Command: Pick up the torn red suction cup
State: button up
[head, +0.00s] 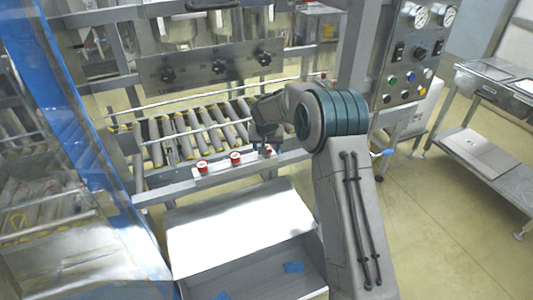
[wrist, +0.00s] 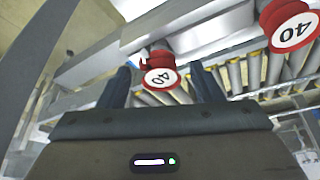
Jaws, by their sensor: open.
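Red suction cups with white faces sit in a row on a pale bar (head: 218,166). In the head view I see a left cup (head: 202,167) and a middle cup (head: 235,158); a bit of red shows by my gripper (head: 264,146). In the wrist view one red cup marked 40 (wrist: 160,78) appears between the open fingers of my gripper (wrist: 160,72), beyond the fingertips. Its left edge looks uneven, but I cannot clearly tell a tear. Another cup marked 40 (wrist: 292,27) is at the upper right, outside the fingers.
A roller conveyor (head: 185,135) runs behind the bar. An open metal bin (head: 255,280) with blue scraps (head: 293,267) stands in front. A control panel (head: 410,55) rises at the right. A blue-tinted clear sheet (head: 85,150) hangs at the left.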

jog(key=shift+w+f, duration=0.15)
jog(key=shift+f, duration=0.3)
jog(key=c, duration=1)
jog(key=shift+c, duration=0.2)
